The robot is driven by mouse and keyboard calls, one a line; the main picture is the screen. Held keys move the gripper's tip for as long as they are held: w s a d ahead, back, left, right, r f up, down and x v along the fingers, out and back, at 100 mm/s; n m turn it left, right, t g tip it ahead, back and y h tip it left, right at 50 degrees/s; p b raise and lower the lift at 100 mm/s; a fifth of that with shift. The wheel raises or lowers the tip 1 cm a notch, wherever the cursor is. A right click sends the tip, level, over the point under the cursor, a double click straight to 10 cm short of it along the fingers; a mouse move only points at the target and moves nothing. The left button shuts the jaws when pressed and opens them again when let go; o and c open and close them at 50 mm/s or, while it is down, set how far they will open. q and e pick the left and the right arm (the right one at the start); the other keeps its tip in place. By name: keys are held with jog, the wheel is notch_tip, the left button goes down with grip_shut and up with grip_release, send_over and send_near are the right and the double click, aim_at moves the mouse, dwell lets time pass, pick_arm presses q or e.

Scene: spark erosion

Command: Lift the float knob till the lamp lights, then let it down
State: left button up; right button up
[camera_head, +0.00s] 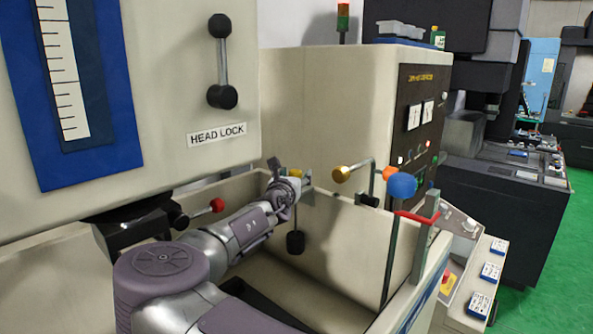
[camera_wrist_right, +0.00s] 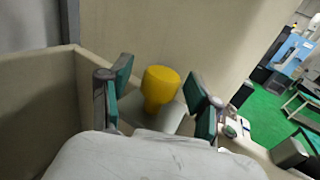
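A yellow knob (camera_wrist_right: 160,84), which appears to be the float knob, stands between the two fingers of my right gripper (camera_wrist_right: 160,92) in the right wrist view. The fingers are open, with a gap on each side of the knob. In the head view my right gripper (camera_head: 291,180) is at the tank's back wall and mostly covers this knob; only a small yellow-orange patch shows. A dark float-like weight (camera_head: 295,242) hangs below the gripper on a thin rod. I cannot tell which light is the task's lamp. My left gripper is not in view.
The tank wall (camera_head: 345,240) surrounds my arm. A gold knob (camera_head: 341,174) on a bent rod, a blue ball (camera_head: 402,185) and a red handle (camera_head: 416,217) stand to the right. A red-tipped lever (camera_head: 217,205) is left of the gripper. A signal light (camera_head: 343,17) tops the cabinet.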

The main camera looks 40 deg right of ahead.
jog(key=shift+d, duration=0.1)
jog(key=c, duration=0.9)
